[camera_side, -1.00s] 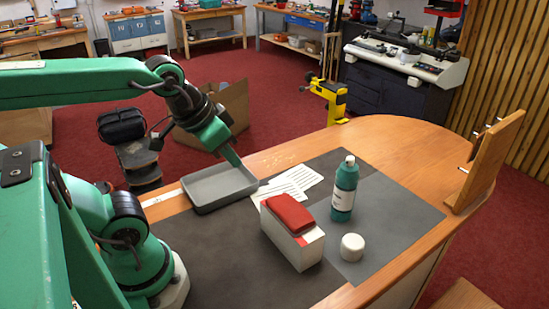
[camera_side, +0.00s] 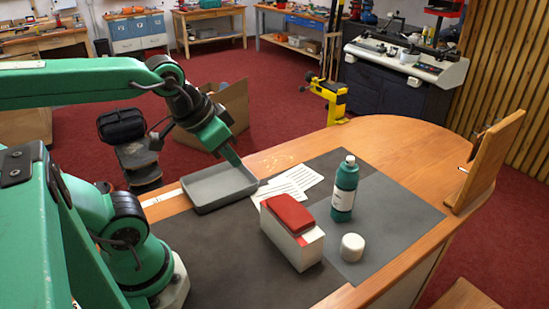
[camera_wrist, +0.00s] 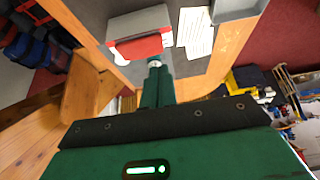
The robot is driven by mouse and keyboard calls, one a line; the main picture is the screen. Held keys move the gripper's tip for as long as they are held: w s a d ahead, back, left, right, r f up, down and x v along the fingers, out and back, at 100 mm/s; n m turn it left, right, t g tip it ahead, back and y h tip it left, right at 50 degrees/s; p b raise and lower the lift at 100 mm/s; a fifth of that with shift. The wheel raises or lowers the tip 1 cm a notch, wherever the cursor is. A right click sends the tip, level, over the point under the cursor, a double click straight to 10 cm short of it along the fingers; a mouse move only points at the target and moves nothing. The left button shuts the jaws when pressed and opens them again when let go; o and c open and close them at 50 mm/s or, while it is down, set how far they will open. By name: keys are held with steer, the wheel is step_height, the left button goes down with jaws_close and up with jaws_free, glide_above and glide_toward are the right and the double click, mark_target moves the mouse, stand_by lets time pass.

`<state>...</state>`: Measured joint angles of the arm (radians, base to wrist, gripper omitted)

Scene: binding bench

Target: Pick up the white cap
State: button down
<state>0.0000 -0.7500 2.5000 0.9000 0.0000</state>
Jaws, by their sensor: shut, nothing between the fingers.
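The white cap (camera_side: 352,247) is a short, round white piece standing on the grey mat, to the right of a white box with a red top. My gripper (camera_side: 236,161) is shut and empty, above the far edge of the grey tray and well to the left of the cap. In the wrist view my gripper's fingers (camera_wrist: 157,84) are together. A small pale patch shows beside the red-topped box there, but I cannot tell whether it is the cap.
The white box (camera_side: 293,248) with its red top (camera_side: 289,212) stands between the tray (camera_side: 212,202) and the cap. A green bottle (camera_side: 343,192) stands upright behind the cap. Paper sheets (camera_side: 297,178) lie near the tray. A wooden board (camera_side: 487,160) stands at the right edge.

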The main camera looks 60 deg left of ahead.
steer(key=c, duration=0.6)
jaws_free()
steer(key=shift+w, duration=0.1)
